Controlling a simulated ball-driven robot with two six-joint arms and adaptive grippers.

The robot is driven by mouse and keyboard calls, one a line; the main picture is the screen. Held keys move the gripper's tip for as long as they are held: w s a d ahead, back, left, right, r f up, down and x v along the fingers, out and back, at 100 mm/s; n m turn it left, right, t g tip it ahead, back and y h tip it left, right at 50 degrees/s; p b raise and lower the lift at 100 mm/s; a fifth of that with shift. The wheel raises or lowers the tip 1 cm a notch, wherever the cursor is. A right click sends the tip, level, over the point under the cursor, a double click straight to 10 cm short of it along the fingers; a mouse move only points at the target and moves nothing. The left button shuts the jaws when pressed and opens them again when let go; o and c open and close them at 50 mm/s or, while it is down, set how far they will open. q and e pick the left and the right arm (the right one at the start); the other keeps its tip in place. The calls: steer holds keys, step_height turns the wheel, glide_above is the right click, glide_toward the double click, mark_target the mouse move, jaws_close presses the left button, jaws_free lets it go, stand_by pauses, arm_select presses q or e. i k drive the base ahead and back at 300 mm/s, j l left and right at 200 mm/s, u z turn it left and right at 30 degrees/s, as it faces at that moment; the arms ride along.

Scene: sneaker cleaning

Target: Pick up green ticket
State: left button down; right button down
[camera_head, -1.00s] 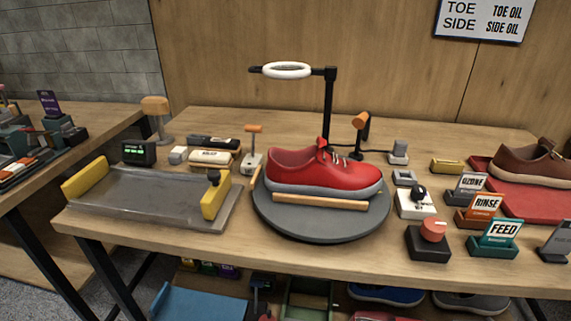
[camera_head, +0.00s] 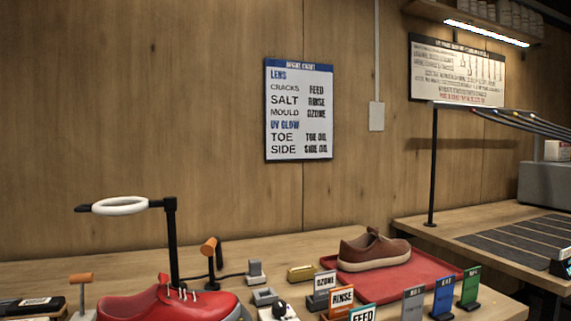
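A green ticket (camera_head: 469,286) stands upright in a dark holder near the front right of the workbench. Its lettering is too small to read. A blue ticket (camera_head: 444,297) and a grey ticket (camera_head: 413,304) stand to its left. A teal ticket marked FEED (camera_head: 362,313) stands further left, cut off by the bottom edge. Neither of my grippers is in view.
Orange RINSE (camera_head: 341,300) and grey OZONE (camera_head: 325,281) tickets stand left of a brown shoe (camera_head: 374,251) on a red mat (camera_head: 425,279). A red sneaker (camera_head: 160,302) sits below a ring lamp (camera_head: 120,206). A second table (camera_head: 470,222) is at right.

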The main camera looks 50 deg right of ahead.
mark_target(471, 277)
steer(key=z, duration=2.5)
